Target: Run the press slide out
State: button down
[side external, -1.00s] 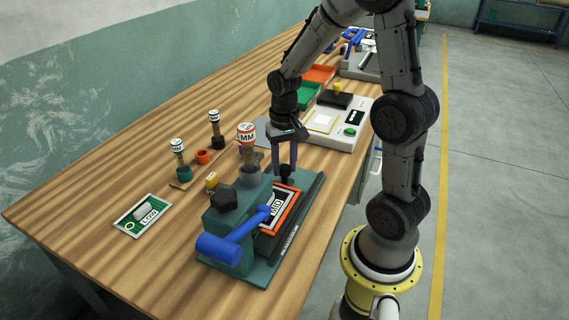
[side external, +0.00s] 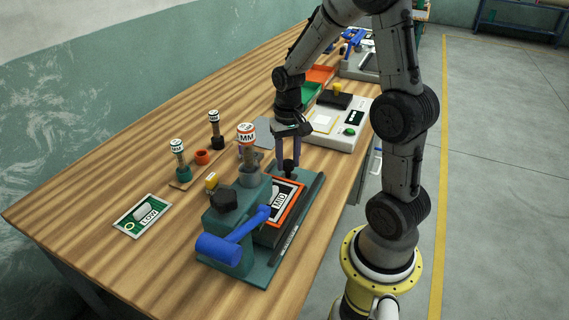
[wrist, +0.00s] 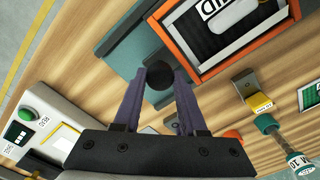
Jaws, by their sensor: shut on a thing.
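The teal press (side external: 232,222) stands at the near end of the bench, with a blue lever (side external: 235,238) across its front. Its slide (side external: 287,205) carries an orange-framed plate marked MID, which lies on the teal base; part of the slide is hidden under the press head. The slide's black knob (wrist: 160,92) sits between my purple fingers in the wrist view. My gripper (side external: 288,165) points down and is shut on this knob at the slide's far end. The orange frame (wrist: 225,50) also shows in the wrist view.
A green plate marked LOW (side external: 142,216) lies to the left. A white scale-like device (side external: 335,122) with a green button lies beyond my gripper.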

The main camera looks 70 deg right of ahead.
jog(key=d, duration=1)
jog(key=shift+w+d+r, duration=0.1)
jog(key=shift+d, duration=0.05)
jog(key=shift+c, duration=2.3)
grip_release()
notch_tip(320, 180, up, 14)
